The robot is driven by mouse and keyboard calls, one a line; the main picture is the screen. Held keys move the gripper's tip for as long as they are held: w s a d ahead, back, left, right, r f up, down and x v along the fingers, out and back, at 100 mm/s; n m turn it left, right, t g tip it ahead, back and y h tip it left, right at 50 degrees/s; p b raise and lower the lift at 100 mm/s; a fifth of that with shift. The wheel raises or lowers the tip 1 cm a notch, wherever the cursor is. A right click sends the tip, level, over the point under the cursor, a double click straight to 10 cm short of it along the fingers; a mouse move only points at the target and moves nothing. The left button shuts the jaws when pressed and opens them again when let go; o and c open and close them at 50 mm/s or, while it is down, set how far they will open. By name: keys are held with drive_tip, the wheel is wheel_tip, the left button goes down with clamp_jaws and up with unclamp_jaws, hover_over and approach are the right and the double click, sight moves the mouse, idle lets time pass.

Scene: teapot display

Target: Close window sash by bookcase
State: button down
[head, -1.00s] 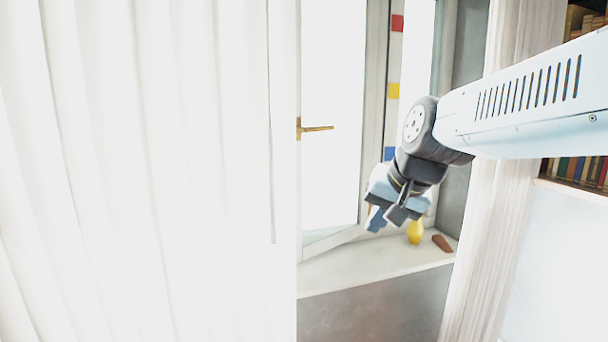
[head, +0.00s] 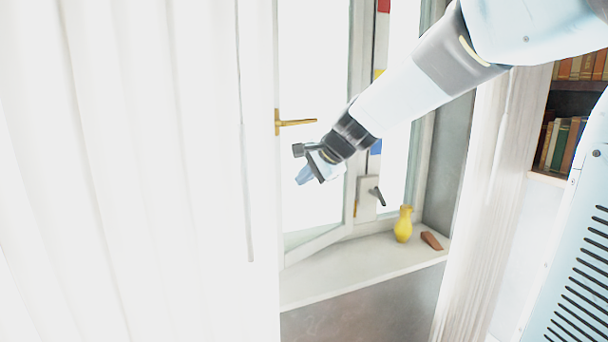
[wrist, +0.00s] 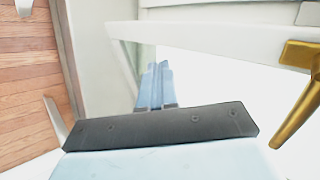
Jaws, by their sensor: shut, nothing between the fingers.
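The window sash (head: 318,243) stands open at an angle, swung into the room over the sill. Its brass handle (head: 295,122) is on its left stile. My gripper (head: 305,178) is in front of the sash pane, below and right of the handle in the picture. Its fingers are together and empty. In the wrist view the closed fingers (wrist: 155,86) point along a bright pane. A white bar of the sash (wrist: 215,42) runs across the top, and the brass handle (wrist: 303,85) is at the right. I cannot tell whether the fingers touch the sash.
A yellow vase (head: 403,224) and a brown wedge (head: 431,240) rest on the white sill (head: 345,268). A white curtain (head: 130,180) fills the left; another curtain (head: 487,180) hangs at the right. The bookcase (head: 565,130) with several books is at far right.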

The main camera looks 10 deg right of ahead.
drive_tip(key=shift+w+a+f, duration=0.75)
drive_tip(key=shift+w+a, duration=0.1)
drive_tip(key=shift+w, duration=0.3)
drive_tip(key=shift+w+a+f, duration=0.75)
drive_tip(key=shift+w+a, duration=0.1)
drive_tip(key=shift+w, duration=0.25)
drive_tip(key=shift+w+a+f, duration=0.75)
drive_tip(key=shift+w+a, duration=0.1)
drive_tip(key=shift+w, duration=0.3)
